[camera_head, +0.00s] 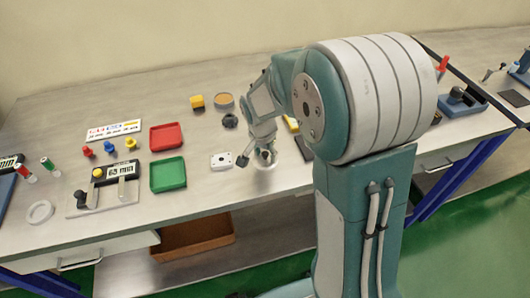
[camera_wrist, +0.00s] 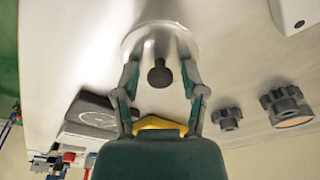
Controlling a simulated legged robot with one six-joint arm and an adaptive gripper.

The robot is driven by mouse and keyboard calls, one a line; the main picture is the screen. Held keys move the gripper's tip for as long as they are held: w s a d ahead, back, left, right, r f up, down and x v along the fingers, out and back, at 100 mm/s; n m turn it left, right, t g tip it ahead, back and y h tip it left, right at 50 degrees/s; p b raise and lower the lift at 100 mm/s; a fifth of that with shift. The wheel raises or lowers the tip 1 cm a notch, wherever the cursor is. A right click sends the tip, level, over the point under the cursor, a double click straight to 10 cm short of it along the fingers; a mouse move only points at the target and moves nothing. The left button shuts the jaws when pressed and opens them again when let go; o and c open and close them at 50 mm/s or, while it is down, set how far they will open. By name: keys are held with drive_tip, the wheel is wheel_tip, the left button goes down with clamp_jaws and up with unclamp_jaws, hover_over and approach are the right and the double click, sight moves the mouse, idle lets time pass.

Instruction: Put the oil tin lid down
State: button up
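A round silver lid-like piece (camera_wrist: 186,40) with a dark knob (camera_wrist: 159,74) lies under my gripper (camera_wrist: 160,70); I take it for the oil tin lid. In the head view its pale rim (camera_head: 268,165) shows on the bench below my gripper (camera_head: 262,153). The two fingers stand apart on either side of the knob, with a visible gap to it on both sides. The lid looks flat on the bench, though its underside is hidden. A yellow piece (camera_wrist: 158,123) shows behind the fingers, partly covered by my gripper.
A white block with holes (camera_head: 221,161), a green tray (camera_head: 168,174) and a red tray (camera_head: 166,137) lie left of my gripper. A black knobbed part (camera_head: 230,121), a tan-topped round part (camera_head: 223,100) and a yellow block (camera_head: 197,101) stand farther back. A dark box (camera_wrist: 93,112) is close by.

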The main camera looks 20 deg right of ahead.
sight(262, 163)
drive_tip(key=shift+r, duration=0.1)
wheel_tip(262, 163, up, 12)
drive_tip(key=s+a, duration=0.1)
drive_tip(key=s, duration=0.1)
drive_tip(key=s+r+n+t, duration=0.2)
drive_tip(key=s+n, duration=0.2)
drive_tip(key=s, duration=0.5)
drive_tip(key=s+d+r+n+t+y, duration=0.1)
drive_tip(key=s+n, duration=0.4)
drive_tip(key=s, duration=0.5)
wheel_tip(262, 163, up, 3)
drive_tip(key=shift+f+t, duration=0.2)
drive_tip(key=shift+t, duration=0.5)
